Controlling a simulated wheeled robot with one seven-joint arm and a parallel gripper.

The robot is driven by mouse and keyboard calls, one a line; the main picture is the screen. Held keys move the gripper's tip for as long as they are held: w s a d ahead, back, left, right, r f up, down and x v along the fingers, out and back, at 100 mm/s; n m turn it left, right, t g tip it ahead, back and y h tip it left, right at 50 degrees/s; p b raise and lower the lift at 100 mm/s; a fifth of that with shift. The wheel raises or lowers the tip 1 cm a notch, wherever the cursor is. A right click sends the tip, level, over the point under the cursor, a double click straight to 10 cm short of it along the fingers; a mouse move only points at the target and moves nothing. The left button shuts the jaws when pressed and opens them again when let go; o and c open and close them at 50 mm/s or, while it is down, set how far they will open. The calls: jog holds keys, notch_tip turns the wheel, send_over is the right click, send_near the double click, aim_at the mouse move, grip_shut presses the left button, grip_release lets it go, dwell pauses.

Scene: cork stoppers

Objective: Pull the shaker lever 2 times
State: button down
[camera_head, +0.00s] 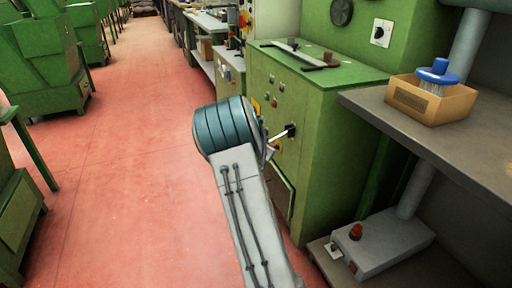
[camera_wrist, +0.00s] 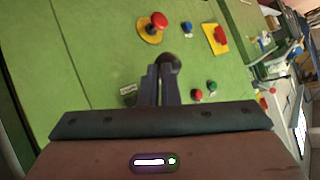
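The shaker lever shows as a black round knob (camera_wrist: 168,59) at the tips of my gripper's fingers in the wrist view. In the head view a black piece (camera_head: 291,130) on the front of the green machine (camera_head: 335,140) marks the same place. My gripper (camera_wrist: 160,72) points at the panel with its two dark fingers close together, and they look shut on the lever at the knob. The fingertips cover part of the knob, and the lever's stem is hidden. In the head view my arm hides most of my gripper.
Red mushroom buttons on yellow plates (camera_wrist: 151,34) (camera_wrist: 214,39), a blue button (camera_wrist: 187,27), and small red and green buttons (camera_wrist: 211,86) sit near the lever. A grey shelf (camera_head: 450,150) with a cardboard box (camera_head: 425,103) stands right. The red floor (camera_head: 130,170) is clear at left.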

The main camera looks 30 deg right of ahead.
jog(key=shift+d+r+p, duration=0.2)
jog(key=shift+r+p, duration=0.2)
jog(key=shift+r, duration=0.2)
jog(key=shift+d+r+p, duration=0.2)
jog(key=shift+r+p, duration=0.15)
jog(key=shift+r, duration=0.2)
jog(key=d+p+v, duration=0.1)
jog(key=p+v, duration=0.4)
jog(key=v, duration=0.9)
jog(key=shift+s, duration=0.35)
jog(key=shift+r, duration=0.1)
